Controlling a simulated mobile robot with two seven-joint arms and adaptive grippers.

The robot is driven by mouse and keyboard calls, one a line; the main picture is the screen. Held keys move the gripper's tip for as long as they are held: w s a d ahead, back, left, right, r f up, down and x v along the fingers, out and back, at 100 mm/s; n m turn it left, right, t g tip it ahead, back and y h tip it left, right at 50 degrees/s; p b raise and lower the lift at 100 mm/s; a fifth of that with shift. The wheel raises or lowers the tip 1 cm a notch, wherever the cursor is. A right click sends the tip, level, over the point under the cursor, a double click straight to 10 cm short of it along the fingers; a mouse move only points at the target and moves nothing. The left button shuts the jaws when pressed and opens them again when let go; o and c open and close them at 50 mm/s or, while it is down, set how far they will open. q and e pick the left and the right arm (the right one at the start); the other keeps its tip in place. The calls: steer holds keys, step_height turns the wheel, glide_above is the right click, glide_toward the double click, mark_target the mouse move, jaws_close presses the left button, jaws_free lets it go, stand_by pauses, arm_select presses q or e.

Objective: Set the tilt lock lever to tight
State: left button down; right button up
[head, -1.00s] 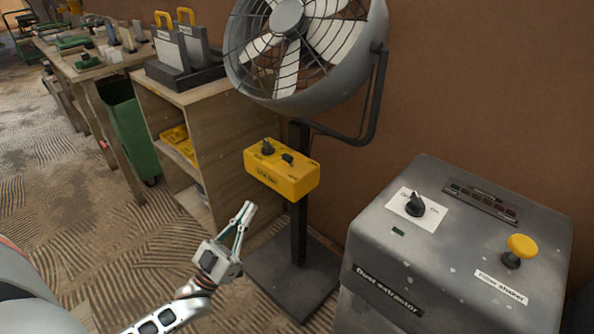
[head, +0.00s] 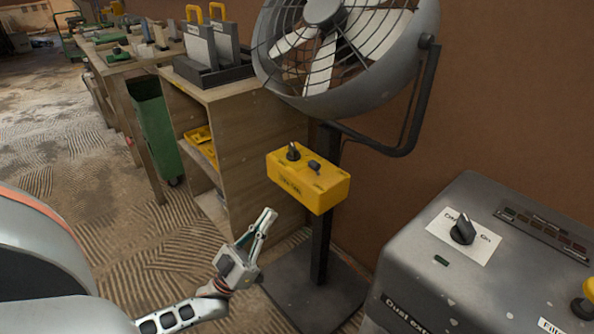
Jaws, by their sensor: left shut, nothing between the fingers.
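A yellow control box (head: 300,188) is mounted on the dark post of a large grey fan (head: 345,50). On its top are a black knob (head: 293,152) and a smaller black lever or switch (head: 314,167); their labels are too small to read. A dark pivot fitting (head: 428,41) joins the fan housing to its bracket. I cannot tell which part is the tilt lock lever or how it is set. My left gripper (head: 268,217) is shut and empty, below and left of the yellow box, apart from it. My right gripper is not in view.
A grey dust extractor (head: 400,285) with a black rotary knob (head: 463,229) stands at the lower right. A wooden cabinet (head: 250,140) is left of the post, with a green bin (head: 155,135) beyond. The fan's base plate (head: 310,290) lies on the floor.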

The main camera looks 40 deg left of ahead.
mark_target(302, 178)
arm_select(q)
steer(key=x, duration=0.4)
steer(key=w+f+x, duration=0.1)
steer(key=x, duration=0.6)
steer(key=shift+w+d+f, duration=0.1)
steer(key=shift+w+d, duration=0.05)
steer(key=shift+w, duration=0.45)
steer(key=shift+w+r+h, duration=0.2)
steer(key=shift+w+h, duration=0.1)
steer(key=shift+w, duration=0.2)
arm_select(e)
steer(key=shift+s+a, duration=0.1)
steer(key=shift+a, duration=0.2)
